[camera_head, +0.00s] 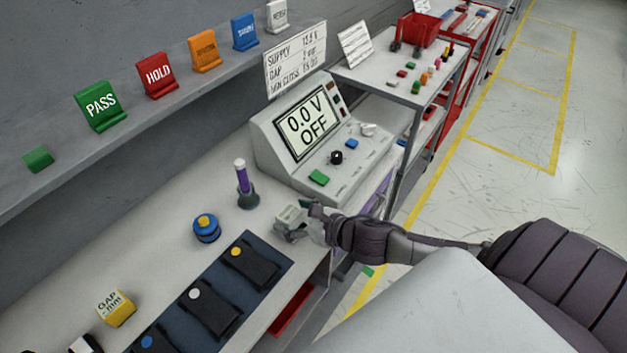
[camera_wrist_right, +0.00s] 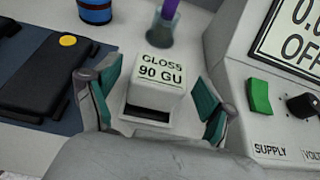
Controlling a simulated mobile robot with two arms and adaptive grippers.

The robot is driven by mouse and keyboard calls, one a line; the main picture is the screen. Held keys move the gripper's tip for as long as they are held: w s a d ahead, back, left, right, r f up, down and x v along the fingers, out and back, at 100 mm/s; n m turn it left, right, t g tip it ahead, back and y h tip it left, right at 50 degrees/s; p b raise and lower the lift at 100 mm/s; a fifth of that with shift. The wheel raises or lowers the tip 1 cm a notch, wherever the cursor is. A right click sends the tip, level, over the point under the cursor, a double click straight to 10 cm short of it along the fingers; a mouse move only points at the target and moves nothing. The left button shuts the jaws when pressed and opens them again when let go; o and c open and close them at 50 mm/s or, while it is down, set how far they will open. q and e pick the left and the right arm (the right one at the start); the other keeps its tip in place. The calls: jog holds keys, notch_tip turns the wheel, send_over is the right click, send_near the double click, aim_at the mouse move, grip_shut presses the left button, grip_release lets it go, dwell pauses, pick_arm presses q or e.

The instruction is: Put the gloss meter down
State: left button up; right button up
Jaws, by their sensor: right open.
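The gloss meter (camera_wrist_right: 155,85) is a small white box with "GLOSS 90 GU" on its top. In the right wrist view it stands upright on the bench between the fingers of my right gripper (camera_wrist_right: 158,105). The green-padded fingers are open, with a gap on each side of it. In the head view the gloss meter (camera_head: 290,217) is at the bench's front edge, left of the power supply, and my right gripper (camera_head: 300,222) partly hides it. My left gripper is not in view.
The power supply (camera_head: 308,140) reads "0.0 V OFF" close by. A purple-handled tool in a holder (camera_head: 244,190), a blue pot (camera_head: 206,230), a dark mat (camera_head: 268,258) with black modules, and a yellow gap gauge (camera_head: 116,308) share the bench. Coloured signs line the shelf (camera_head: 60,150).

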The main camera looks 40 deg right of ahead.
jog(key=b+v, duration=0.1)
jog(key=v, duration=0.9)
jog(key=shift+s, duration=0.3)
